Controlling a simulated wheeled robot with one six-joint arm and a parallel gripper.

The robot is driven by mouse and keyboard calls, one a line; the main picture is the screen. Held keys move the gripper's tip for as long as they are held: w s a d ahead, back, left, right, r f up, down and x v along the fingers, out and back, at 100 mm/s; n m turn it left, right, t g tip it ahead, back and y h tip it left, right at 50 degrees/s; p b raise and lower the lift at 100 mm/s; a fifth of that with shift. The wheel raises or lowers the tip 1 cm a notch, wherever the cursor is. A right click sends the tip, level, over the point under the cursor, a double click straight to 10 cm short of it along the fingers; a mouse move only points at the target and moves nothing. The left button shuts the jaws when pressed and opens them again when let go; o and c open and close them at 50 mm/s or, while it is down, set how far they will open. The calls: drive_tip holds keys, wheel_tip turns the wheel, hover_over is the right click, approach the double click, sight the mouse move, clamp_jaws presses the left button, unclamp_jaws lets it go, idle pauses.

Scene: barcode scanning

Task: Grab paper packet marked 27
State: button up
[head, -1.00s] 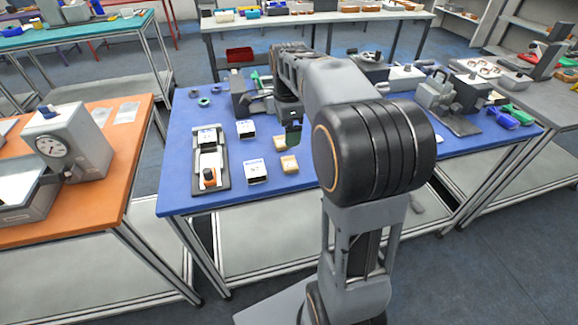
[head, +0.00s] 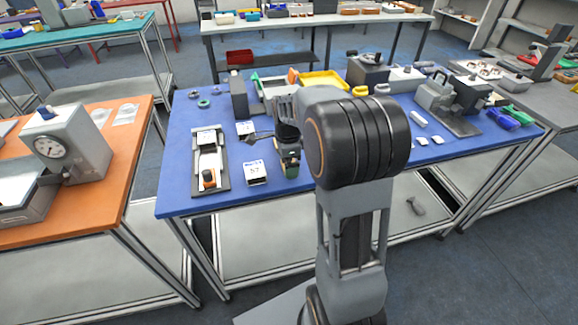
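My gripper (head: 289,163) points down over the blue table, right of a white packet (head: 255,173) whose print looks like 57. No mark 27 is readable anywhere. The fingers are small and dark, and I cannot tell whether they are open or hold anything.
A dark tray (head: 224,183) with a white device and an orange knob stands left of the packets. A grey upright block (head: 238,97) and a yellow tray (head: 324,79) stand behind. The blue table's (head: 190,205) front left is clear.

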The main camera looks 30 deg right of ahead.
drive_tip(key=shift+f, duration=0.35)
drive_tip(key=c, duration=1)
